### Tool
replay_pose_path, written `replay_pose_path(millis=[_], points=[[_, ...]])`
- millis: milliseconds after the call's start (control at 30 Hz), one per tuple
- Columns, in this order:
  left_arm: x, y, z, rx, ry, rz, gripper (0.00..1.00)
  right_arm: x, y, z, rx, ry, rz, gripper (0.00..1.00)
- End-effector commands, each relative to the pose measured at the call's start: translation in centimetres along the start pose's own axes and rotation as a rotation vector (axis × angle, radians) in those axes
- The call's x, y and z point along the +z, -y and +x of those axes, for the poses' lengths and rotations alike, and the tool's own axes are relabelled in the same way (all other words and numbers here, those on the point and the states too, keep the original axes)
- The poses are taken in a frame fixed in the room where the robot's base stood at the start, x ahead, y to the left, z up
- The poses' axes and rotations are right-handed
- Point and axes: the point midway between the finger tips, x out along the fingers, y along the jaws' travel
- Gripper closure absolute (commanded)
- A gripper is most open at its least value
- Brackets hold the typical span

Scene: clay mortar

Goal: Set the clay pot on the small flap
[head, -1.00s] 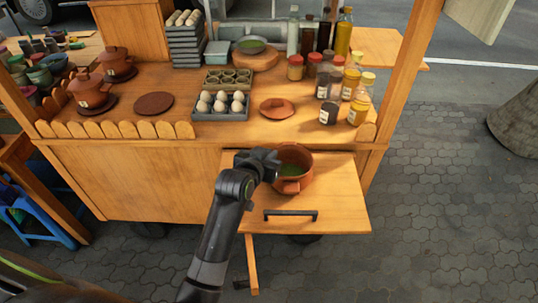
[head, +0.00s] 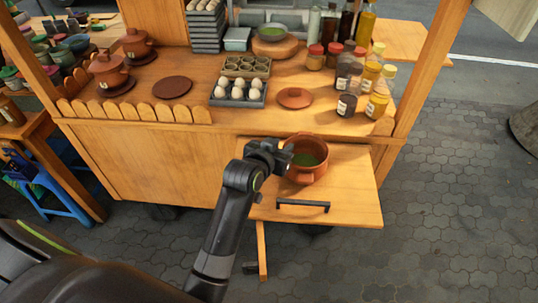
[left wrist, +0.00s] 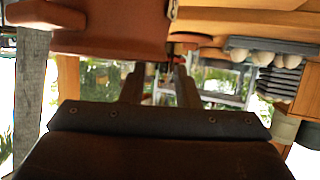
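The clay pot (head: 307,170), brown-orange with green contents, stands upright on the small flap (head: 345,200), a wooden board at the front of the cart. My left gripper (head: 284,156) is at the pot's left side, close to its rim. In the left wrist view the two fingers (left wrist: 160,78) stand apart with background showing between them, so it looks open. The pot's wall (left wrist: 110,35) fills the upper left of that view. Whether a fingertip touches the pot cannot be told. My right gripper is in neither view.
On the counter behind are a clay lid (head: 295,97), an egg tray (head: 238,92), a round brown plate (head: 172,87) and several jars (head: 347,100). The flap has a dark handle (head: 303,204) near its front edge. A wooden post (head: 428,60) rises at the right.

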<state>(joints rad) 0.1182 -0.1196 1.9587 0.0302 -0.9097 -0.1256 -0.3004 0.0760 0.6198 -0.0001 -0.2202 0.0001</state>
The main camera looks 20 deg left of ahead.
Motion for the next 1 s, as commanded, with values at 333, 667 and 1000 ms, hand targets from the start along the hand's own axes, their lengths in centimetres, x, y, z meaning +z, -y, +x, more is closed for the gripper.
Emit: replay_pose_path(millis=[333,667,1000], points=[[0.0,0.0,-6.3,0.000,-0.001,-0.002,0.72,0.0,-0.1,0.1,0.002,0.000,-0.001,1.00],[0.0,0.0,-9.3,0.000,0.000,0.000,0.72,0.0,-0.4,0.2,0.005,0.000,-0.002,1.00],[0.0,0.0,-9.4,0.001,0.001,0.000,0.72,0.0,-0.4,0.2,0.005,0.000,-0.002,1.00]])
